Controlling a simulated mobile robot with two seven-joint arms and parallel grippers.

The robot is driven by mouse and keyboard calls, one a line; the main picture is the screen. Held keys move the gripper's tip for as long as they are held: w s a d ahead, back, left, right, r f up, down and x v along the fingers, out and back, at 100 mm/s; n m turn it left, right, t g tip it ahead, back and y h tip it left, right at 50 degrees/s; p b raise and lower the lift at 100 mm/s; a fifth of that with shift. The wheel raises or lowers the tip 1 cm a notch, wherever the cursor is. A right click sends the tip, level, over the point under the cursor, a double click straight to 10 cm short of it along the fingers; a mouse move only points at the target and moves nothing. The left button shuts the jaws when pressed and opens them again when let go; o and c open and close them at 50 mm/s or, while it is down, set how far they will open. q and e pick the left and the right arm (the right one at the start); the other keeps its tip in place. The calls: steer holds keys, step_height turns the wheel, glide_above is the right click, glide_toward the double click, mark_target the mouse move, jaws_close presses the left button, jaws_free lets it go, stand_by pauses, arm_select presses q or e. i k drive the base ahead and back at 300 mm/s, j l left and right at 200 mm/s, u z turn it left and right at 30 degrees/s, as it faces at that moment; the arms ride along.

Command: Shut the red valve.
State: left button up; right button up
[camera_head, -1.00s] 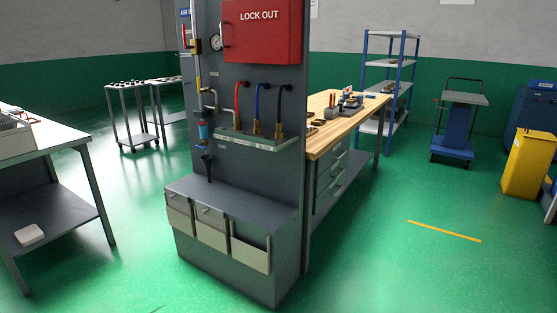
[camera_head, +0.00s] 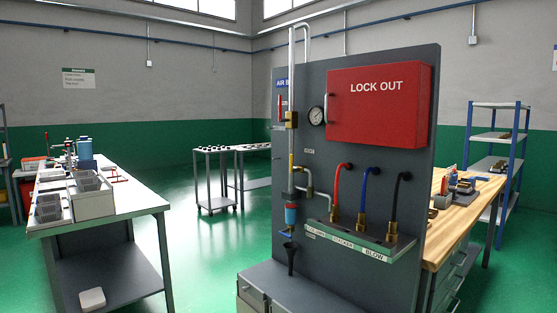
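The red valve has an upright red lever (camera_head: 280,106) on a brass body (camera_head: 291,120), on the vertical air pipe at the left part of the grey panel (camera_head: 386,180). The lever stands roughly parallel to the pipe. A round pressure gauge (camera_head: 316,116) is just right of it. Below it on the pipe are a brass section and a blue filter bowl (camera_head: 291,215). Neither of my grippers is in view.
A red LOCK OUT box (camera_head: 380,105) is mounted right of the gauge. Red, blue and black hoses rise from a labelled ledge (camera_head: 375,250). A grey base juts out below the panel. A workbench (camera_head: 140,201) stands left, with open green floor between.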

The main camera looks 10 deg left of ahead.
mark_target(280, 120)
steer(key=i+j, duration=0.15)
steer(key=i, duration=0.5)
steer(key=i+j+u, duration=0.1)
steer(key=i, duration=0.5)
steer(key=i+j, duration=0.15)
steer(key=i, duration=0.5)
